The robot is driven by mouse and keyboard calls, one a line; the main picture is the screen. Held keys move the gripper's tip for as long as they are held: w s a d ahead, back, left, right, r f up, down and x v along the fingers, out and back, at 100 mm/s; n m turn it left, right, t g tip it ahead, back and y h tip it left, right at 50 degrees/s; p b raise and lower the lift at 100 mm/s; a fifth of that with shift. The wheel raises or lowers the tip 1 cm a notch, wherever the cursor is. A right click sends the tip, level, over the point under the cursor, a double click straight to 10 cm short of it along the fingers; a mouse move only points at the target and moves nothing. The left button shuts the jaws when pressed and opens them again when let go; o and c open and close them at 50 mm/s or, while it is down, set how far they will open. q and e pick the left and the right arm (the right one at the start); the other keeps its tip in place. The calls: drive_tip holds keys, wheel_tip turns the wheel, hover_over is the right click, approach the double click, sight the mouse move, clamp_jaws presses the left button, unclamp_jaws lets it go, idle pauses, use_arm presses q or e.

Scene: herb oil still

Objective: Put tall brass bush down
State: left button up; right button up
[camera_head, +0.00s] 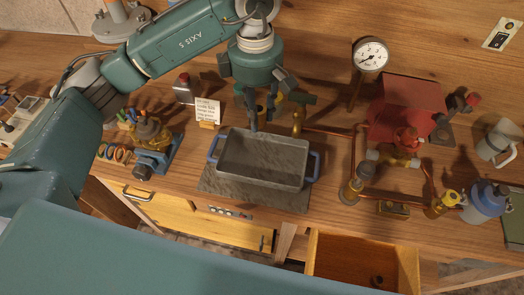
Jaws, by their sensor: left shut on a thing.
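My left gripper (260,122) points down behind the grey metal tray (262,158). It is shut on the tall brass bush (261,109), of which only a small brass part shows between the dark fingers. The fingertips are close to the tray's back rim; I cannot tell their height above the bench. The tray has blue handles, looks empty and stands on a dark slate mat (212,186). My right gripper is not in view.
A gauge (370,56), red box (408,100) and brass fittings crowd the right. A note card (207,111) and clamp-like device (150,135) stand left. An open drawer (345,258) is at front.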

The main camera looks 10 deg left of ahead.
use_arm(q)
drive_tip(key=shift+w+d+r+n, duration=0.35)
drive_tip(key=shift+d+r+n, duration=0.2)
drive_tip(key=shift+n, duration=0.35)
drive_tip(key=shift+w+d+n+p, duration=0.1)
drive_tip(key=shift+w+n+p, duration=0.05)
drive_tip(key=shift+n+p, duration=0.2)
wheel_tip(320, 180, down, 7)
drive_tip(key=p, duration=0.5)
hover_over(264, 161)
drive_tip(key=shift+n, duration=0.25)
wheel_tip(264, 161, down, 8)
drive_tip(key=shift+f, duration=0.5)
wheel_tip(264, 161, down, 3)
drive_tip(key=shift+f+p, duration=0.2)
drive_tip(key=shift+p, duration=0.1)
drive_tip(key=shift+f, duration=0.3)
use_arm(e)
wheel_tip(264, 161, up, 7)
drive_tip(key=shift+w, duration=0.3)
